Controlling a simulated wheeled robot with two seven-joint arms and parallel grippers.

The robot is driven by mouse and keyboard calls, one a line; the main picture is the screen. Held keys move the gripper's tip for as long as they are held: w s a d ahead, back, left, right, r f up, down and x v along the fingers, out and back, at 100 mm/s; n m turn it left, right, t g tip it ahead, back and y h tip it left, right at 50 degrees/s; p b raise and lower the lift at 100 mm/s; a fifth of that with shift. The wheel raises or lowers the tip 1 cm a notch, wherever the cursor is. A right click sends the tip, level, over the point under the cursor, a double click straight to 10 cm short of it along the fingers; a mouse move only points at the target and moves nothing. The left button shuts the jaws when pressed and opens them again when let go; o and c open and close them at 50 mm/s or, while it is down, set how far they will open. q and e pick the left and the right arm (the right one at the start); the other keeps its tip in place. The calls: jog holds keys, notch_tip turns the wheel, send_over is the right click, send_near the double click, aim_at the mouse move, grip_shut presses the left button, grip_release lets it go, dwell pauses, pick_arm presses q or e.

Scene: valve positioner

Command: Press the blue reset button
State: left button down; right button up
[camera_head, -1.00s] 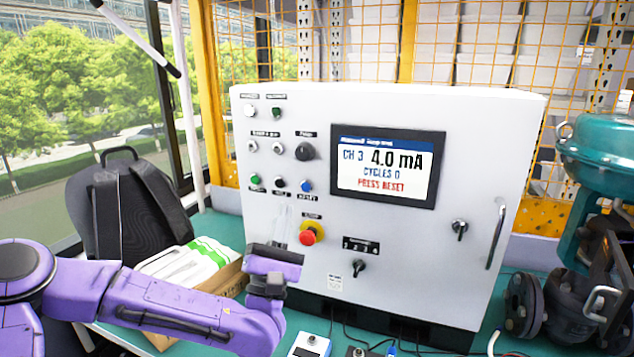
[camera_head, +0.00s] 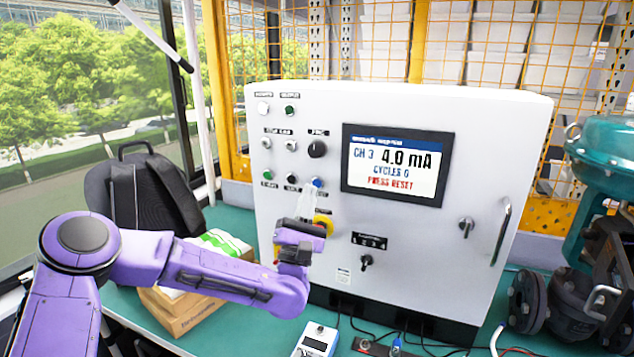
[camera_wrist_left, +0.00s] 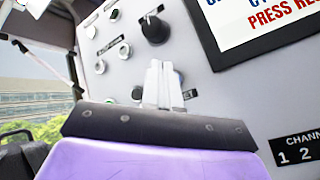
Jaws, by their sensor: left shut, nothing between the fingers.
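The blue reset button (camera_head: 317,183) is at the right end of the lower button row on the white control box (camera_head: 400,255). The screen (camera_head: 397,165) reads CH 3, 4.0 mA, CYCLES 0, PRESS RESET. My left gripper (camera_head: 310,192) is shut and empty, its pale fingers pointing up with their tips just below the blue button in the head view. I cannot tell whether they touch it. My right gripper is not in view.
A yellow-ringed stop button (camera_head: 323,222) is partly hidden behind my left gripper. A black knob (camera_head: 317,149) sits above the blue button. A cardboard box (camera_head: 190,310) and black backpack (camera_head: 140,195) stand left. A teal valve actuator (camera_head: 605,160) stands right.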

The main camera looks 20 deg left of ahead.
pick_arm(q)
jog(key=shift+w, duration=0.55)
jog(key=shift+w, duration=0.15)
dwell(1.5)
jog(key=shift+w+b, duration=0.3)
jog(key=shift+w, duration=0.35)
dwell(0.6)
jog(key=shift+s+a, duration=0.1)
jog(key=shift+s+b, duration=0.65)
jog(key=shift+s, duration=0.05)
